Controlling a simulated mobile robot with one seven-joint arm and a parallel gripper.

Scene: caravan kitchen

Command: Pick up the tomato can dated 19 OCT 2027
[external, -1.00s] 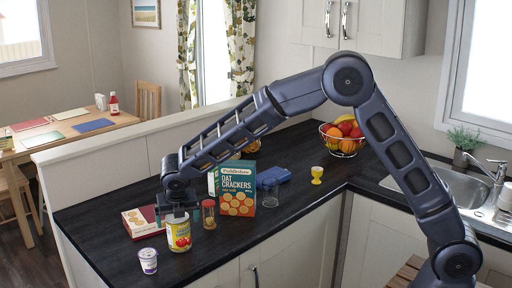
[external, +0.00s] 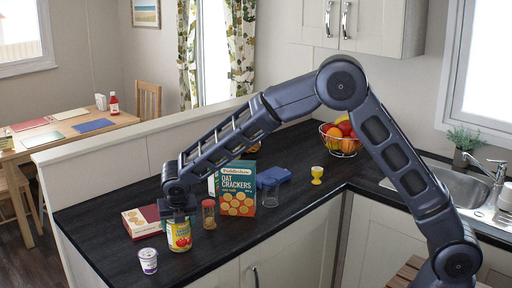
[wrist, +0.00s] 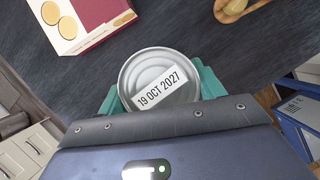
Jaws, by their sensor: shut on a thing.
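The tomato can (external: 179,238) stands upright on the dark worktop near its front edge, with a yellow and red label. In the wrist view its silver lid (wrist: 150,72) carries a white label reading 19 OCT 2027. My gripper (external: 178,219) is over the can from above and shut on it, with teal fingers on both sides of the lid in the wrist view. The can's base appears to be on or very near the worktop; I cannot tell whether there is a gap.
A red and cream biscuit box (external: 141,221) lies behind left of the can. A small white pot (external: 148,260) stands at front left. A red-topped jar (external: 209,214), an oat crackers box (external: 237,190) and a clear glass (external: 269,193) stand to the right.

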